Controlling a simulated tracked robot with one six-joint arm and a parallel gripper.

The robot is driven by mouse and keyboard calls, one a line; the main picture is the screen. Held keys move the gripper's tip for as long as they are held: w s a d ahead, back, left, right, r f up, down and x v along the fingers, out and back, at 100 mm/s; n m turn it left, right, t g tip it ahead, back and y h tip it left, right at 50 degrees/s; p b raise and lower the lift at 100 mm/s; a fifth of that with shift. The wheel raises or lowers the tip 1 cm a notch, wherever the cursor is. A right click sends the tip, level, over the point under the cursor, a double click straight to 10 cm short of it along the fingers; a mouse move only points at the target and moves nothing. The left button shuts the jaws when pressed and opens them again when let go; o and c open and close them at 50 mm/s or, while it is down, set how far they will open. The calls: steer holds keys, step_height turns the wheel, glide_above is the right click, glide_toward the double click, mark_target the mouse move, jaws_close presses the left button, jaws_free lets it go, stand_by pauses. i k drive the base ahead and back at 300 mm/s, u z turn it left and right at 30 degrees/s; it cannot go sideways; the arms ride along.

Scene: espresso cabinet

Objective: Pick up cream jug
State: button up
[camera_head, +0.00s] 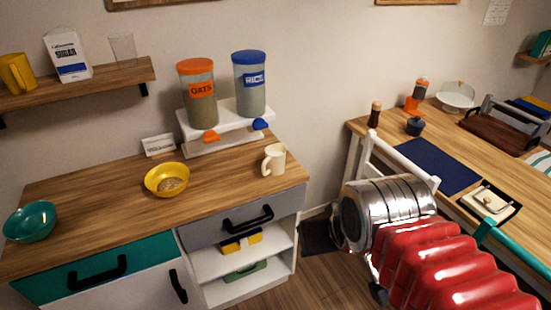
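The cream jug (275,160) is a small cream-coloured jug with a handle on its left side. It stands upright on the wooden top of the cabinet, near the right end and in front of the dispenser stand. My red arm with its silver cylinder reaches in from the lower right. What seems to be part of my gripper (339,230) shows as a small shiny piece at the cylinder's left end, to the right of the cabinet and apart from the jug. Its fingers cannot be made out.
A yellow bowl (167,180) with food in it and a teal bowl (31,222) stand left of the jug. Oats (198,95) and rice (249,85) dispensers stand behind it on a white stand (228,127). A desk (466,180) stands at the right. Bare cabinet top surrounds the jug.

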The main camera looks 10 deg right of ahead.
mark_target(274, 164)
steer(key=i, duration=0.9)
steer(key=u, duration=2)
steer(key=k, duration=0.75)
